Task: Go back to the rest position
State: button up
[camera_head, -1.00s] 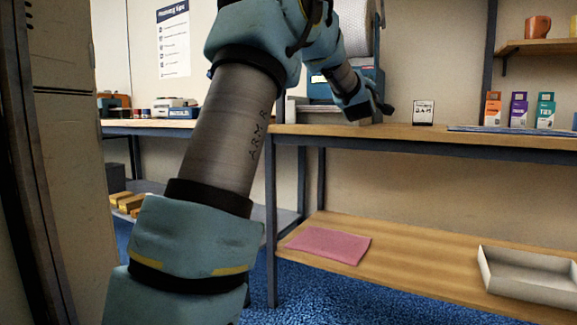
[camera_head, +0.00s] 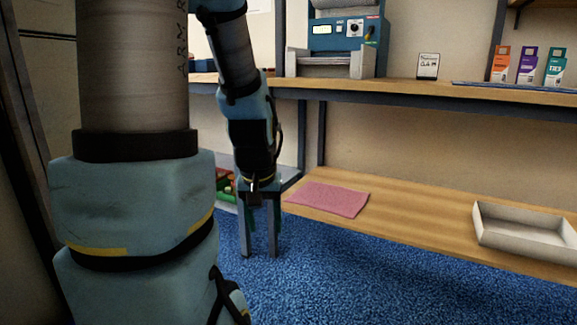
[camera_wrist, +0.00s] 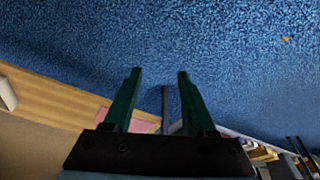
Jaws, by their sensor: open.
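My gripper (camera_head: 260,252) hangs pointing down in the head view, in front of the left end of the lower shelf. Its two fingers are apart with nothing between them. In the wrist view my gripper (camera_wrist: 158,72) also shows open and empty, with blue carpet (camera_wrist: 160,35) beyond the fingertips. My arm fills the left part of the head view and hides part of the bench behind it.
A pink cloth (camera_head: 328,198) and an open white tray (camera_head: 524,232) lie on the wooden lower shelf (camera_head: 415,212). Above, the bench holds a blue machine (camera_head: 345,38), a small sign (camera_head: 428,66) and several small cartons (camera_head: 527,64). Blue carpet (camera_head: 360,285) is clear in front.

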jog(key=s+r+p, duration=0.2)
jog(key=r+p, duration=1.5)
jog(key=p, duration=0.1)
jog(key=s+a+r+g+p, duration=0.1)
jog(key=s+r+p, duration=0.1)
jog(key=r+p, duration=1.6)
jog(key=shift+a, duration=0.3)
jog(key=shift+s, duration=0.1)
jog(key=shift+c, duration=0.6)
